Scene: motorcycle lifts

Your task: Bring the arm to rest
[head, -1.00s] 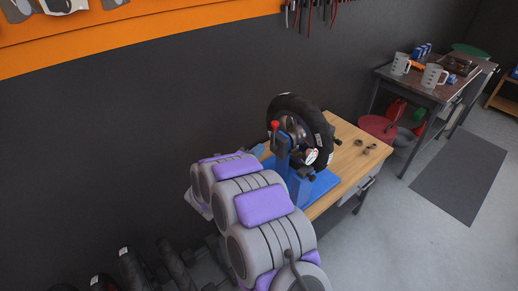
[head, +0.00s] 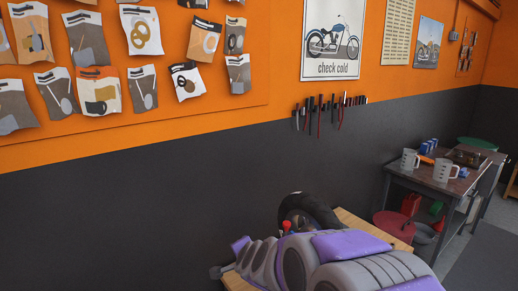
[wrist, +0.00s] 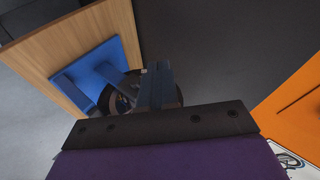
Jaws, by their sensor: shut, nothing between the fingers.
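My arm, grey with purple pads, fills the lower right middle of the head view and lies across the front of the wooden workbench (head: 236,283). My gripper (wrist: 157,72) shows in the wrist view, with its dark fingers together and nothing between them. It points past the bench, in open air as far as I can tell. Its fingers are hidden or unclear in the head view. A black-tyred wheel (head: 318,210) rises behind my arm, mostly covered by it. In the wrist view the wheel (wrist: 118,103) is partly behind my fingers, beside a blue base (wrist: 88,75).
A dark side table (head: 425,186) with mugs stands at the right, with a red round container (head: 393,226) near it. The orange and dark wall is behind the bench, with hanging packets (head: 140,30) and a tool rack (head: 330,103). Grey floor shows at the far right.

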